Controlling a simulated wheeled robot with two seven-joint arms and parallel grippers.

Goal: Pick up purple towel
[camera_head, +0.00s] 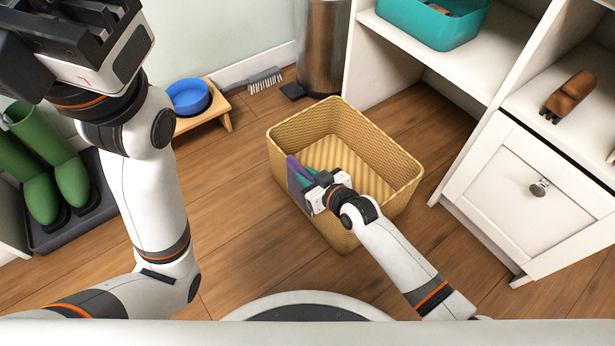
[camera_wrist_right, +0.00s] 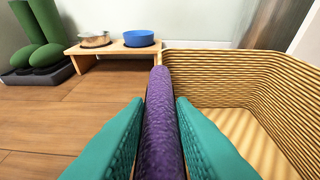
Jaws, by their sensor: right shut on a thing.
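The purple towel (camera_head: 292,166) is at the left side of the woven yellow basket (camera_head: 395,160), by its rim. In the right wrist view the towel (camera_wrist_right: 160,125) stands as a narrow upright strip between the two teal fingers of my right gripper (camera_wrist_right: 160,140). My right gripper (camera_head: 307,180) is shut on it. I cannot tell whether the towel still touches the basket rim. My left gripper (camera_head: 45,40) is raised at the top left, far from the towel; its fingertips do not show clearly.
The basket looks empty inside. A white shelf unit (camera_head: 540,190) stands to the right, with a teal bin (camera_head: 430,25) on it. A low wooden stand with a blue bowl (camera_head: 188,97), a brush (camera_head: 264,80) and green boots (camera_head: 45,165) are to the left. Wooden floor between is clear.

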